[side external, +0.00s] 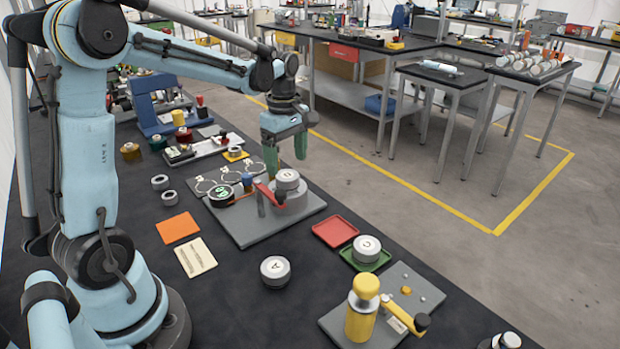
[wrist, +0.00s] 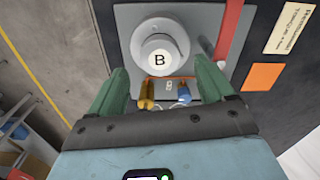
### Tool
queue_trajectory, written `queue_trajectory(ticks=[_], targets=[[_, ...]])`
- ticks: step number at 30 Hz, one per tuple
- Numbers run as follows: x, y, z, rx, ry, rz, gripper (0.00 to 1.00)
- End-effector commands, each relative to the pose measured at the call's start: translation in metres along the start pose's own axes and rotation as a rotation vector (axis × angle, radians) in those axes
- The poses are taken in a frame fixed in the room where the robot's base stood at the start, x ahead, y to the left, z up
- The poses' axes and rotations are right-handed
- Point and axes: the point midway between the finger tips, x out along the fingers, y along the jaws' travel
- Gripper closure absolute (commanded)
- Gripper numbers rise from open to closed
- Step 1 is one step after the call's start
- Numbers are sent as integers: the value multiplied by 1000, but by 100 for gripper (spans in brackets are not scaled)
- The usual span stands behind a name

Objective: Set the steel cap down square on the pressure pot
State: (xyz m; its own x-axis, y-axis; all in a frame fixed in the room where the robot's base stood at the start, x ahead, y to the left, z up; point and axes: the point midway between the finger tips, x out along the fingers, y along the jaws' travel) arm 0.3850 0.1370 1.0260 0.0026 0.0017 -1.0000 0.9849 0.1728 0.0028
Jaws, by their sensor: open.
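A steel cap marked B (side external: 288,180) rests on top of the grey round pressure pot (side external: 293,205), which stands on a grey plate. In the wrist view the cap (wrist: 159,60) shows face-up over the wider pot (wrist: 153,28). It looks level, but I cannot tell whether it is fully seated. My gripper (side external: 286,158) is open and empty, with its green fingers pointing down just above and behind the cap. In the wrist view the fingers (wrist: 162,70) are apart on either side, and do not appear to touch the cap.
A red lever (side external: 266,192) stands close beside the pot. Cap A (side external: 275,269) is on the dark table; cap C (side external: 367,246) is in a green tray (side external: 377,265). A red tray (side external: 335,231) is empty. A yellow-handled fixture (side external: 362,310) stands at the front.

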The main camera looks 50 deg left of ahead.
Motion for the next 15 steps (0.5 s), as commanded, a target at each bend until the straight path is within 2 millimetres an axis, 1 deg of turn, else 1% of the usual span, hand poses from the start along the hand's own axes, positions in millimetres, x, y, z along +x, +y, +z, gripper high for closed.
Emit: queue_trajectory(ticks=[1, 3, 9, 15], targets=[[-10, 0, 0, 0, 0, 0, 18], [-22, 0, 0, 0, 0, 0, 18], [-56, 0, 0, 0, 0, -1, 18], [-77, 0, 0, 0, 0, -1, 18]])
